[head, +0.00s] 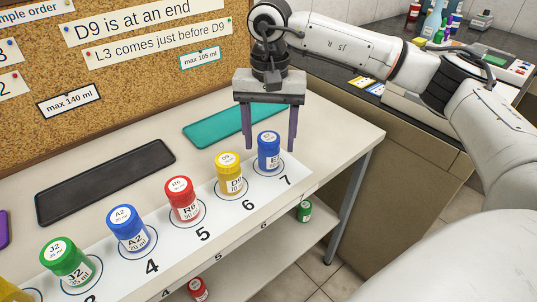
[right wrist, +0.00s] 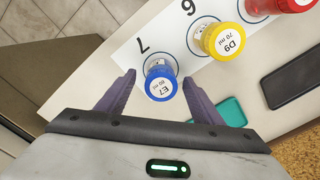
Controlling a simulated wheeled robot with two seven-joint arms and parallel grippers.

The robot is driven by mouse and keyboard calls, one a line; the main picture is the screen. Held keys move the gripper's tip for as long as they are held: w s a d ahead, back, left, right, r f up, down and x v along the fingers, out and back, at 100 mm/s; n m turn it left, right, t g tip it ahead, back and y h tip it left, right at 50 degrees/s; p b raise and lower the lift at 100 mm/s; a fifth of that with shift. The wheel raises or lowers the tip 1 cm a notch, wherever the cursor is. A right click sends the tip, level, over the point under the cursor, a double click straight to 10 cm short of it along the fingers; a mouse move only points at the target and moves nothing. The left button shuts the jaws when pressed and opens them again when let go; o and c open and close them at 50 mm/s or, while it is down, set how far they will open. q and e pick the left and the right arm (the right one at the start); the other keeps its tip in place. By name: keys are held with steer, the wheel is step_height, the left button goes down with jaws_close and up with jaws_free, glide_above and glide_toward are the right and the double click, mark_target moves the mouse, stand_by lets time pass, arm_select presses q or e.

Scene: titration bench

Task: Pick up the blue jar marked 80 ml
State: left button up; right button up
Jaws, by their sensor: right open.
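The blue jar labelled E7 (head: 269,152) stands upright on spot 7 at the right end of the numbered strip. In the right wrist view its lid (right wrist: 161,86) reads E7 and what looks like 80 ml. My right gripper (head: 271,148) is open above and around it, pointing down, one finger on each side. In the right wrist view the jar shows between the spread fingers (right wrist: 160,77), with gaps on both sides. My left gripper is not in view.
A yellow jar D9 (head: 230,174) stands close by on spot 6. Red (head: 182,201), blue A2 (head: 127,230) and green J2 (head: 66,264) jars follow along the strip. A teal mat (head: 215,129) and a black mat (head: 105,182) lie behind.

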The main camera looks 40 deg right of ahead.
mark_target(269, 152)
steer(key=f, duration=0.4)
steer(key=shift+w+f, duration=0.2)
steer(key=shift+f, duration=0.1)
steer(key=c, duration=1.2)
steer(key=shift+r, duration=0.1)
